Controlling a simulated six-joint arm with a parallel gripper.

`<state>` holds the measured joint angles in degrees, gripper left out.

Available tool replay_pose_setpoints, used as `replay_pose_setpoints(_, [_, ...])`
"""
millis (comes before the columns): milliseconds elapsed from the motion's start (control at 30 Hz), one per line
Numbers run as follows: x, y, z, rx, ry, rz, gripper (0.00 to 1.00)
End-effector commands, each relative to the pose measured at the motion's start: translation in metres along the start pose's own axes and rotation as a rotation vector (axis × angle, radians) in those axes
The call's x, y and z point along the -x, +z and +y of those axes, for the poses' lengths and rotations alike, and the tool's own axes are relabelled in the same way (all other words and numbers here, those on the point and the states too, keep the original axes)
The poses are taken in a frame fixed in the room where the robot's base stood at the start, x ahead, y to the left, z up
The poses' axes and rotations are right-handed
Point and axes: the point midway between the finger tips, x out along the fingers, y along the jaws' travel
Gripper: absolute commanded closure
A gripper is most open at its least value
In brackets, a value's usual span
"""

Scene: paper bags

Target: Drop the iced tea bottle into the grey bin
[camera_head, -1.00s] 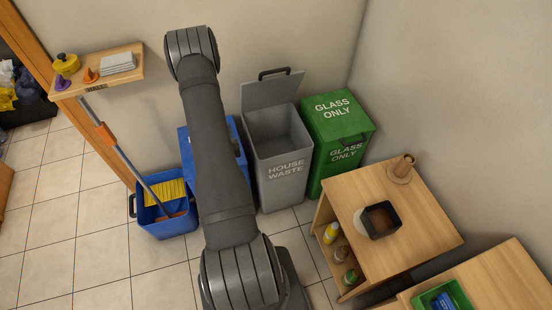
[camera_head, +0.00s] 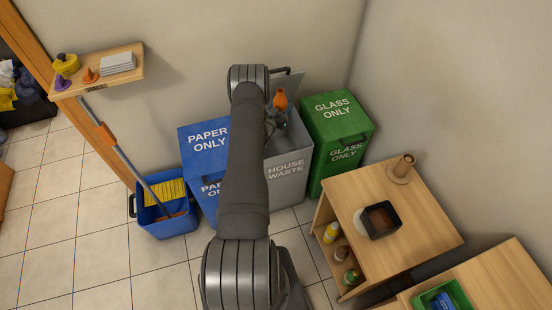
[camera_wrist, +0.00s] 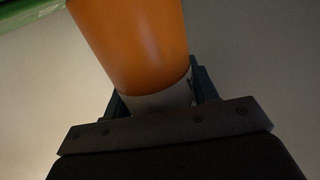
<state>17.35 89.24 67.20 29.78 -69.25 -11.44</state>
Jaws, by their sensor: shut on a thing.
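The iced tea bottle (camera_head: 280,100) is orange and is held upright or nearly so above the grey bin. It also fills the upper middle of the wrist view (camera_wrist: 135,40), with a pale band near the jaws. My gripper (camera_head: 277,121) is shut on it; in the wrist view the jaws (camera_wrist: 158,104) close around its pale part. The grey bin (camera_head: 288,175), marked HOUSE WASTE, has its lid (camera_head: 291,82) raised at the back. My arm and gripper hide much of its opening.
A blue PAPER ONLY bin (camera_head: 203,140) stands left of the grey bin, partly behind my arm. A closed green GLASS ONLY bin (camera_head: 338,120) stands on the right. A wooden cabinet (camera_head: 425,225) is at front right, and a blue mop bucket (camera_head: 165,227) at left.

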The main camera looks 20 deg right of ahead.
Motion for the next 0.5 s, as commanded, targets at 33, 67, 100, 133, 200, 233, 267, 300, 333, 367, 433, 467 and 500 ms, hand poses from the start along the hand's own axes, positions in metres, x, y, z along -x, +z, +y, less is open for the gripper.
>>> replay_pose_setpoints(33, [0.000,0.004,0.001,0.000,0.001,-0.001,0.74])
replay_pose_setpoints(67, [0.000,0.007,0.001,0.001,0.002,-0.001,0.74])
replay_pose_setpoints(100, [0.000,0.011,0.001,0.001,0.001,-0.002,0.74])
replay_pose_setpoints(133, [0.000,0.014,0.001,0.001,0.001,-0.002,0.74])
replay_pose_setpoints(200, [0.000,0.023,0.001,0.001,0.001,-0.002,0.74])
replay_pose_setpoints(233, [0.000,0.027,0.001,0.001,0.000,-0.002,0.74])
replay_pose_setpoints(267, [0.000,0.030,0.001,0.001,0.000,-0.002,0.74])
replay_pose_setpoints(300, [0.000,0.035,0.000,0.000,0.000,-0.001,0.74])
replay_pose_setpoints(333, [0.000,0.038,0.000,0.000,0.000,-0.001,0.74])
replay_pose_setpoints(367, [0.000,0.041,0.000,0.000,0.000,-0.001,0.74])
replay_pose_setpoints(433, [0.000,0.048,0.000,0.000,0.000,-0.001,0.74])
replay_pose_setpoints(467, [0.000,0.050,0.000,0.000,0.000,-0.001,0.74])
replay_pose_setpoints(500, [0.000,0.052,0.000,0.000,0.000,-0.001,0.74])
